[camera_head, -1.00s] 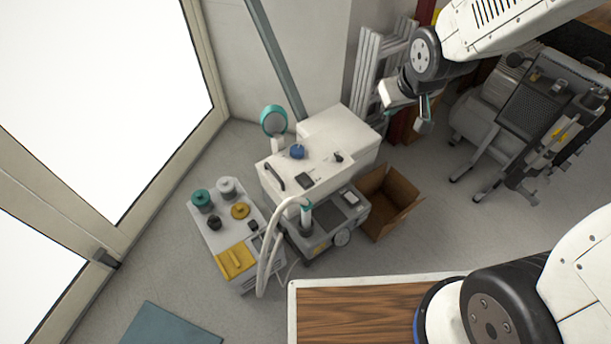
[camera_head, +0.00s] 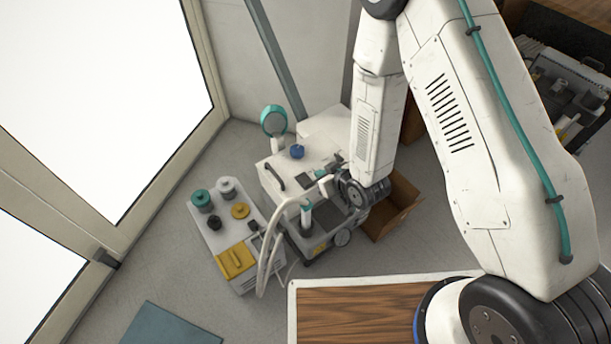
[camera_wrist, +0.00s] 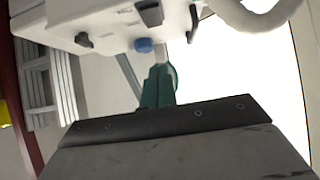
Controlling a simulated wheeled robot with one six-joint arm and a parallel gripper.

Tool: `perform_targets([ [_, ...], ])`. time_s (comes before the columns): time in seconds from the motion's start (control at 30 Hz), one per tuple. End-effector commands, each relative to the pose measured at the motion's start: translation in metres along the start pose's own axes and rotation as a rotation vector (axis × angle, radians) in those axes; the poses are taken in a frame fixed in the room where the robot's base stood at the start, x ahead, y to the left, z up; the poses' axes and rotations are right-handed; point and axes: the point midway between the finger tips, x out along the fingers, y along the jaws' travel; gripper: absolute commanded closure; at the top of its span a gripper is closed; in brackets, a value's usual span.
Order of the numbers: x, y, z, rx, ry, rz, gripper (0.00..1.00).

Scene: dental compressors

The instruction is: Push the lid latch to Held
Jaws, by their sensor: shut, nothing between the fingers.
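The white compressor housing (camera_head: 270,185) stands beyond the table; its top also shows in the wrist view (camera_wrist: 110,30). On it are a blue knob (camera_head: 297,152), a black handle (camera_head: 276,180) and a small black lever-like piece (camera_wrist: 84,40), which may be the lid latch; no Held marking is readable. In the wrist view the blue knob (camera_wrist: 144,45) is just beyond my gripper (camera_wrist: 157,88). Its teal fingers are together and empty. In the head view my gripper (camera_head: 321,174) is over the housing's right front, partly hidden by my wrist. Contact cannot be told.
A grey unit with a hose (camera_head: 275,240) stands below the housing. A trolley (camera_head: 215,225) with jars and a yellow piece is at the left. A wooden table (camera_head: 350,315) is in front.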

Motion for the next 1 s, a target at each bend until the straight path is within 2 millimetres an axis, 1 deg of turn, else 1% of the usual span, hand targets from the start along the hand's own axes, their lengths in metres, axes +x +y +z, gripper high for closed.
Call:
perform_targets([
  [0.27,0.001,0.0,-0.001,0.0,0.0,0.0,1.0],
  [0.37,0.006,0.0,-0.001,-0.001,0.001,0.0,1.0],
  [0.43,0.013,0.0,-0.001,-0.001,0.001,0.0,1.0],
  [0.57,0.036,0.0,0.0,-0.002,0.0,-0.001,1.0],
  [0.8,0.089,0.0,0.0,0.0,0.0,0.0,1.0],
  [0.87,0.101,0.0,0.0,-0.001,0.0,0.0,1.0],
  [1.0,0.116,0.0,0.016,0.0,-0.002,0.0,1.0],
])
